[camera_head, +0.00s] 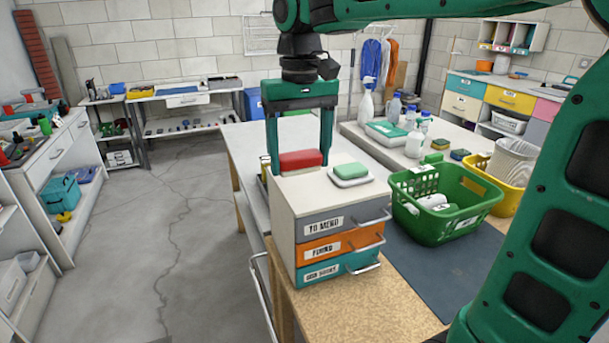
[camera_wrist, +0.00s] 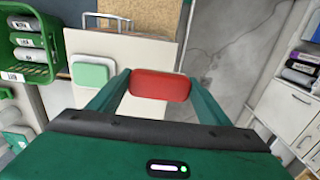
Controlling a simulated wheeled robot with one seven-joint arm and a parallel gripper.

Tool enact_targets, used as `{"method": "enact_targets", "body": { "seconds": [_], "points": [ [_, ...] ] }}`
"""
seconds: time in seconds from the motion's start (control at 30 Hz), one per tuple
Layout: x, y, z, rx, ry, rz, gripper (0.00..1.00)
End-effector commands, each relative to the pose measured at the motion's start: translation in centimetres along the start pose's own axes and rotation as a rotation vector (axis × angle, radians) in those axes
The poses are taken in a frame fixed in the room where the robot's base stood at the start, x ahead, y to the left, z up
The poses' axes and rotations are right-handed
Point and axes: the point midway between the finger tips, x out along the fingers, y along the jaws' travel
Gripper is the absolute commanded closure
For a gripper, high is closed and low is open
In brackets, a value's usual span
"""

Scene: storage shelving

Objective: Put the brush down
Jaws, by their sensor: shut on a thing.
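The brush (camera_head: 301,161) shows as a red block with rounded edges; no bristles are visible. My gripper (camera_head: 299,165) points down and is shut on it, with one green finger at each end. The brush is at the back left of the white top of a small drawer unit (camera_head: 315,197). I cannot tell whether it touches the top or hangs just above it. In the wrist view the brush (camera_wrist: 160,86) sits between the fingertips, near the edge of the white top, with the floor beyond.
A green sponge (camera_head: 351,170) on a white dish stands right of the brush. The front of the white top is clear.

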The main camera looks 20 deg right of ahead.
Motion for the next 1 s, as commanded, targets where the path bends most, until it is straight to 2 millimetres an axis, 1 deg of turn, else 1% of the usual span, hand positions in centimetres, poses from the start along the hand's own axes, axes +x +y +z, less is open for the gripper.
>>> {"method": "enact_targets", "body": {
  "seconds": [0.03,0.13,0.3,0.43,0.6,0.67,1.0],
  "points": [
    [0.6,0.7,-0.6,0.005,-0.002,0.000,0.65],
    [1.4,1.8,-1.5,0.003,-0.002,0.000,0.65],
    [2.0,2.5,-2.1,-0.001,0.000,0.000,0.65],
    [2.8,2.6,-2.2,0.000,0.000,0.000,0.65],
    [5.2,2.5,-2.1,0.001,-0.003,0.001,0.65],
    [5.8,2.5,-2.2,0.000,-0.001,0.000,0.65],
    [6.2,2.6,-2.2,0.001,0.000,0.000,0.65]
  ]
}}
